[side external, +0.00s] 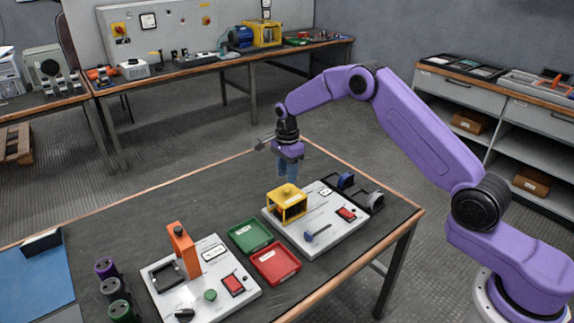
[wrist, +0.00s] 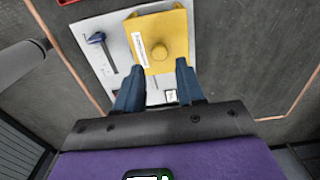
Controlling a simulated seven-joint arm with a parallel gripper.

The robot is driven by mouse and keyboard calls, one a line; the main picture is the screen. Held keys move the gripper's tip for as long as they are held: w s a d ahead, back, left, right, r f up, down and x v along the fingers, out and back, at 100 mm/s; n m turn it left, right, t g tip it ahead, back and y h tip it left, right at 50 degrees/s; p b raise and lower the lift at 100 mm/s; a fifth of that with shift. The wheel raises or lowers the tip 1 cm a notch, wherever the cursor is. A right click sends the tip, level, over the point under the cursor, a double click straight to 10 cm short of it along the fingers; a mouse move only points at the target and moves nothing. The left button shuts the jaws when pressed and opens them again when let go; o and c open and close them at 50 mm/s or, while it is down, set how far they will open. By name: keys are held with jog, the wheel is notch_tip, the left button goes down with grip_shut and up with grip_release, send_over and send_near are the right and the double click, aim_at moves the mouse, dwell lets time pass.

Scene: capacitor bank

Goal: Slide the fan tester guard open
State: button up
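The yellow guard (side external: 289,207) is a cage-like cover with a round knob on top. It sits on the left part of a white panel (side external: 333,239), which I take to be the fan tester. In the wrist view the guard (wrist: 178,27) shows from above with its knob and a white label. My gripper (side external: 288,179) is above and just behind the guard in the side view. In the wrist view my gripper (wrist: 158,66) has its two blue fingers apart with nothing between them, pointing toward the guard's near edge. What lies under the guard is mostly hidden.
The panel also carries a blue-handled lever (side external: 318,233) and a red switch (side external: 346,214). Green (side external: 250,235) and red (side external: 276,263) trays lie to its left. Another white panel with an orange upright (side external: 183,249) stands further left. The table behind the guard is clear.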

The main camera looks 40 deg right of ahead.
aim_at(287, 188)
jog(key=shift+f, duration=2.3)
grip_shut()
jog(key=d, duration=1)
dwell(0.5)
jog(key=shift+o, duration=0.2)
grip_release()
